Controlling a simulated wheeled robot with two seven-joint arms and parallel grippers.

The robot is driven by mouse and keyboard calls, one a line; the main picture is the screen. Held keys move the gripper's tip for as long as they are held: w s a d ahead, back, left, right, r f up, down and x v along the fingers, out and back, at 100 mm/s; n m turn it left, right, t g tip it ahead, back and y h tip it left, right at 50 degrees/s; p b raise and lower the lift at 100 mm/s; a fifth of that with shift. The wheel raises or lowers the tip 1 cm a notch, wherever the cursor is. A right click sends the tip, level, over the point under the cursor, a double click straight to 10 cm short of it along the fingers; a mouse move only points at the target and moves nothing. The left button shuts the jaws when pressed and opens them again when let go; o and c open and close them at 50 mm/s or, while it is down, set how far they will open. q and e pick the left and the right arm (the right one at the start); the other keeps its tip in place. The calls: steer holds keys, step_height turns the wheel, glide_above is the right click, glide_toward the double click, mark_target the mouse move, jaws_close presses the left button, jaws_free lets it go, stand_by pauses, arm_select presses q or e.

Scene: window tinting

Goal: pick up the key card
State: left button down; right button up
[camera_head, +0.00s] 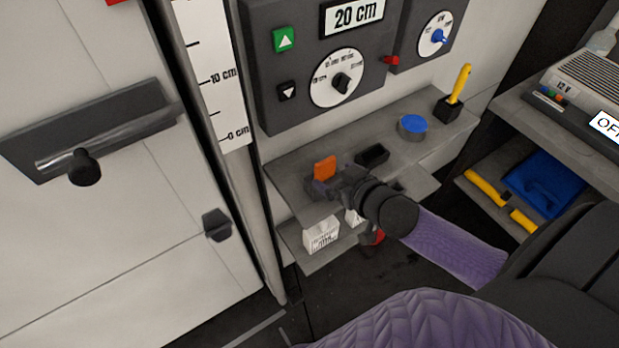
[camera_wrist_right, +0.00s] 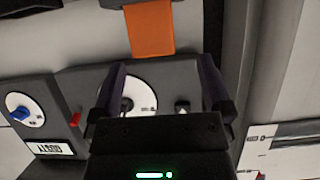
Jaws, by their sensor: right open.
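The key card looks to be the orange card (camera_head: 325,168), standing upright in a dark holder (camera_head: 316,187) on the grey shelf below the control panel. It also shows in the right wrist view as an orange card (camera_wrist_right: 150,32) at the top. My right gripper (camera_head: 335,184) is open and empty, close beside the card in the head view. In the right wrist view its fingers (camera_wrist_right: 162,75) are spread, and the card appears above their tips, not between them. Contact cannot be told. My left gripper is not in view.
A white box (camera_head: 321,236) sits on the lower shelf. The control panel (camera_head: 283,85) rises behind.

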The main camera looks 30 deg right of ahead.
mark_target(327, 169)
steer(key=b+x, duration=0.1)
steer(key=x, duration=0.1)
steer(key=b+x, duration=0.1)
steer(key=x, duration=0.2)
steer(key=d+f+b+x, duration=0.1)
steer(key=x, duration=0.1)
steer(key=shift+w+f, duration=0.1)
steer(key=shift+w, duration=0.25)
steer(key=shift+c, duration=1.3)
steer(key=c, duration=0.9)
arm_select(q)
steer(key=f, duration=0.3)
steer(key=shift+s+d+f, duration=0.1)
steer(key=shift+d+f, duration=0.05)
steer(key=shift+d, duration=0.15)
